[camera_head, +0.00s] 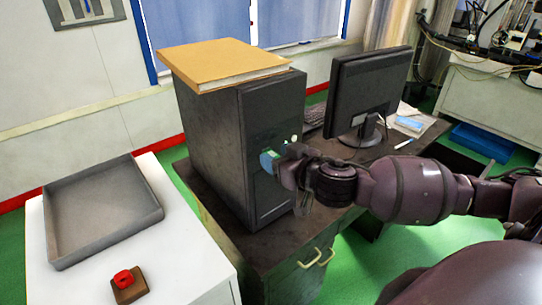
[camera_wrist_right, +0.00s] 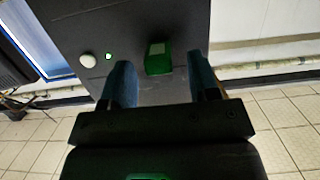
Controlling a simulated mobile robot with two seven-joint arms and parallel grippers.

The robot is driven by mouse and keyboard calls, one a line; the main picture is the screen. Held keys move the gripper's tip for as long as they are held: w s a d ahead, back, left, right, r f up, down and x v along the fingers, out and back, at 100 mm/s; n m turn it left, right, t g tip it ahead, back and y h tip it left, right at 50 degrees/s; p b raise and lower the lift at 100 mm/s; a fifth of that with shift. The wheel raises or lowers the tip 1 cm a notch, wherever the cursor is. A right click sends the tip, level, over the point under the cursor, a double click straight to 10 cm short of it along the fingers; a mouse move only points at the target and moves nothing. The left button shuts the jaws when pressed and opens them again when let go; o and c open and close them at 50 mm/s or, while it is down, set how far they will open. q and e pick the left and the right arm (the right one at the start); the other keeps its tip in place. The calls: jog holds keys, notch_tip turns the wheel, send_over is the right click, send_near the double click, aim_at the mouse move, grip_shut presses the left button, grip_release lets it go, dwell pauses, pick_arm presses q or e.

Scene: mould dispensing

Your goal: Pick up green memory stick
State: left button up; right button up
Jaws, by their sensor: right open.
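The green memory stick (camera_wrist_right: 158,58) shows in the right wrist view, sticking out from the front of the black computer tower (camera_head: 213,135). My right gripper (camera_wrist_right: 162,85) is open, with its two blue-tipped fingers to either side of the stick and slightly short of it. They do not appear to touch it. In the head view my right gripper (camera_head: 270,161) is at the tower's front face, and the stick is hidden there. My left gripper is not in view.
A tan book (camera_head: 220,62) lies on the tower. A monitor (camera_head: 368,90) stands on the dark desk (camera_head: 285,240) to the right. On the white table (camera_head: 190,250) are a grey tray (camera_head: 100,210) and a red button on a brown base (camera_head: 128,285). A round white button (camera_wrist_right: 87,60) is beside the stick.

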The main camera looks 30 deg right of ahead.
jog(key=shift+w+f, duration=0.15)
jog(key=shift+w, duration=0.5)
jog(key=shift+c, duration=0.4)
jog(key=c, duration=0.9)
